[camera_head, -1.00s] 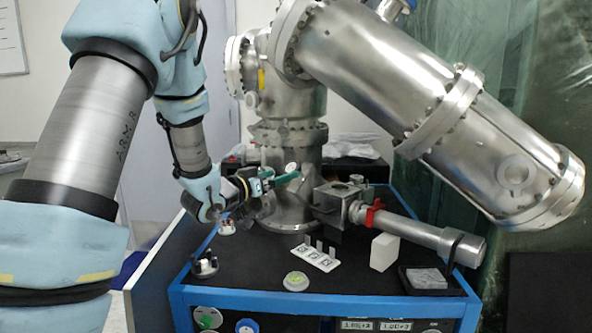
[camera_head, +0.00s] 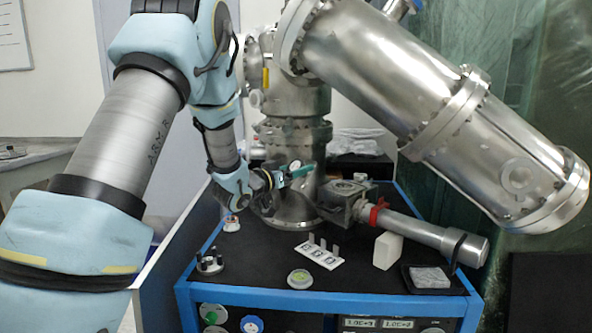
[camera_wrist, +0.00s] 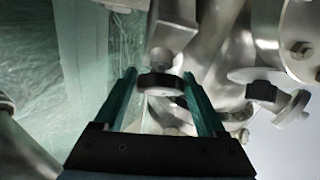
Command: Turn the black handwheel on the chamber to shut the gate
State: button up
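The black handwheel (camera_wrist: 161,81) shows in the wrist view as a dark-rimmed round knob on a pale metal stem. It lies between the fingertips of my gripper (camera_wrist: 159,75). The two green fingers stand apart on either side of it, and I cannot tell whether either touches the rim. In the head view my gripper (camera_head: 298,171) is at the front of the upright steel chamber (camera_head: 295,140). The handwheel is not clear there, as my fingers and wrist cover that spot. The gate itself is not visible.
A second dark knob (camera_wrist: 262,92) is to the right in the wrist view. A large slanted steel cylinder (camera_head: 400,80) hangs over the right side. A valve block with a red clamp (camera_head: 376,212), a white block (camera_head: 387,251) and a slotted card (camera_head: 319,255) occupy the cart top.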

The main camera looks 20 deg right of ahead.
jog(key=c, duration=0.9)
jog(key=shift+w+m, duration=0.1)
jog(key=shift+m, duration=0.2)
jog(key=shift+f+m+g+h+b, duration=0.1)
jog(key=shift+m+g+h+b, duration=0.4)
jog(key=shift+m+g+b, duration=0.15)
jog(key=m+g, duration=0.1)
jog(key=m+g+b, duration=0.1)
jog(key=m, duration=0.1)
jog(key=shift+w+a+m+g+h+b, duration=0.1)
jog(key=shift+m+g+h+b, duration=0.15)
jog(key=shift+h+b, duration=0.05)
jog(key=m+g, duration=0.5)
jog(key=m, duration=0.2)
jog(key=shift+r+m+g, duration=0.2)
jog(key=shift+m+g, duration=0.1)
jog(key=shift+g, duration=0.1)
jog(key=m+g+y+p, duration=0.1)
jog(key=m+g+y, duration=0.1)
jog(key=m, duration=0.1)
jog(key=m+g+y, duration=0.2)
jog(key=m, duration=0.2)
jog(key=shift+w+r+g+p, duration=0.1)
jog(key=shift+g+p, duration=0.2)
jog(key=shift+p, duration=0.05)
jog(key=shift+m+g+y+p, duration=0.6)
jog(key=shift+m+y+p, duration=0.45)
jog(key=shift+m+y, duration=1.05)
jog(key=shift+m+h, duration=0.3)
jog(key=shift+m, duration=0.3)
